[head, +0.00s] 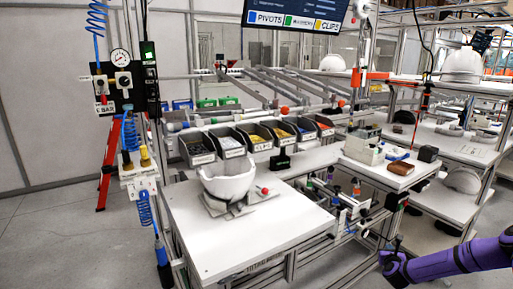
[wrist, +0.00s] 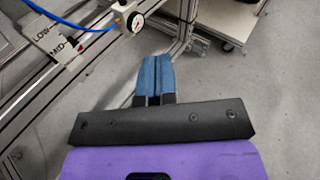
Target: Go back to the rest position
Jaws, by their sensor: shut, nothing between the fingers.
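My gripper (wrist: 153,78) shows in the wrist view with its two blue fingers together and nothing between them. It points over the grey floor, beside a metal frame post. In the head view my purple arm comes in from the lower right edge, and my gripper (head: 392,243) is near the right side of the workbench, apart from it. A white helmet shell (head: 228,180) sits upside down on a grey fixture (head: 240,205) on the white workbench (head: 215,245).
Several bins (head: 232,143) stand along the back of the bench. A rack of tools (head: 345,200) is at its right edge. Shelves with white helmets (head: 462,66) stand at right.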

